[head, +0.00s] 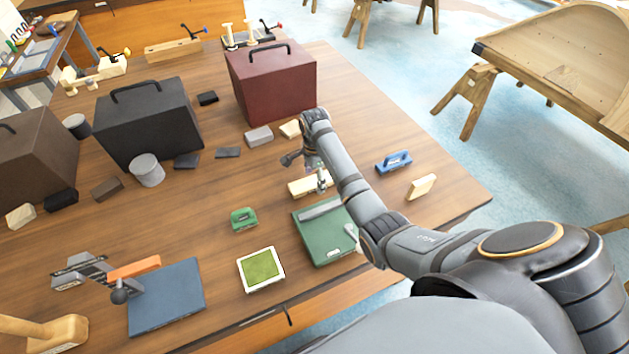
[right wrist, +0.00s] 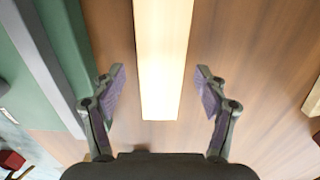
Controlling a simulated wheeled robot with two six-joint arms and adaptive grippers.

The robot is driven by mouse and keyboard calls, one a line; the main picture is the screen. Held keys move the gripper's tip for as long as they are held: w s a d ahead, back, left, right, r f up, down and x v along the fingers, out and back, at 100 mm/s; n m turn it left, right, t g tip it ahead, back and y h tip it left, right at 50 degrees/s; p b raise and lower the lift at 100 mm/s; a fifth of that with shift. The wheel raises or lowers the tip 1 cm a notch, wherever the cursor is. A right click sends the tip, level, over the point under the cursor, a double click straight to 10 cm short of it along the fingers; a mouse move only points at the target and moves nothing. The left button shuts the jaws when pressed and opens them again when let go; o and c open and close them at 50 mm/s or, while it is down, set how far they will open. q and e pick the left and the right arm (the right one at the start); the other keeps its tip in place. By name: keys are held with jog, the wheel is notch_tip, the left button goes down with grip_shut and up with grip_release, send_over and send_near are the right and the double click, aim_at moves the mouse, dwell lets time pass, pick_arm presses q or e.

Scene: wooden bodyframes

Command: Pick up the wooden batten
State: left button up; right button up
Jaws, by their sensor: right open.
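The wooden batten (head: 299,188) is a pale, narrow bar lying on the brown table, just above the green case in the head view. My right gripper (head: 321,181) is over its right part, pointing down. In the right wrist view the batten (right wrist: 163,55) runs from the top edge to between the two fingers of my right gripper (right wrist: 160,85). The fingers are open, one on each side, with a visible gap to the batten on both sides. My left gripper is not in view.
A green case (head: 318,242) with a grey bar on it lies close to the batten. A blue tool (head: 393,162) and a pale block (head: 422,187) lie to the right. A dark red box (head: 272,85) stands behind. The table's front edge is near.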

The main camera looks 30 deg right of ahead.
jog(key=shift+w+f, duration=0.1)
jog(key=shift+f, duration=0.2)
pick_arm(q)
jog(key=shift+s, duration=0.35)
pick_arm(e)
jog(key=c, duration=1.3)
jog(key=shift+r, duration=0.1)
jog(key=shift+r, duration=0.45)
jog(key=r, duration=0.1)
jog(key=s+r, duration=0.1)
jog(key=r+b, duration=0.1)
jog(key=shift+s+a+r, duration=0.15)
jog(key=shift+s+r, duration=0.15)
jog(key=shift+r, duration=0.1)
pick_arm(q)
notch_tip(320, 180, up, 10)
jog(key=p, duration=1.1)
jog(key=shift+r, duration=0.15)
pick_arm(e)
jog(key=s+a+r, duration=0.2)
jog(key=s+r, duration=0.6)
jog(key=s, duration=0.4)
jog(key=shift+a, duration=0.3)
